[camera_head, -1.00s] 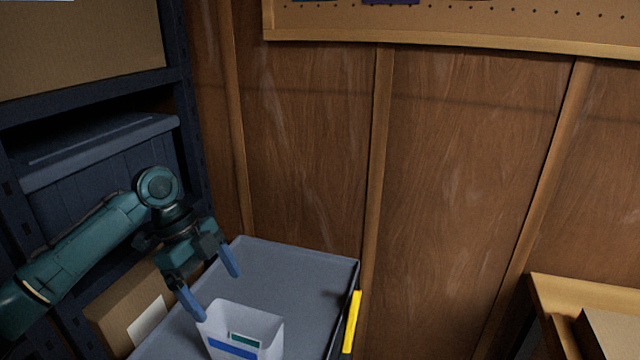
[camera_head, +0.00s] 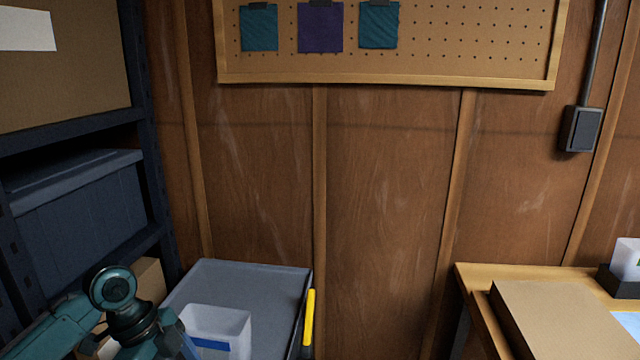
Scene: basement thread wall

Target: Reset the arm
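My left arm comes in at the lower left of the head view. Its wrist is in front of the shelf, beside a white bin (camera_head: 222,327) with a blue stripe. The bin stands on a grey cart top (camera_head: 262,282). My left gripper is mostly cut off by the bottom edge, so its fingertips and opening do not show clearly. My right arm and gripper are not in view.
A dark metal shelf (camera_head: 138,110) with a grey tote (camera_head: 80,205) and cardboard boxes stands at left. A wooden bench (camera_head: 470,275) with a brown box (camera_head: 550,315) is at right. A pegboard (camera_head: 440,35) with cloth swatches hangs on the wood wall.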

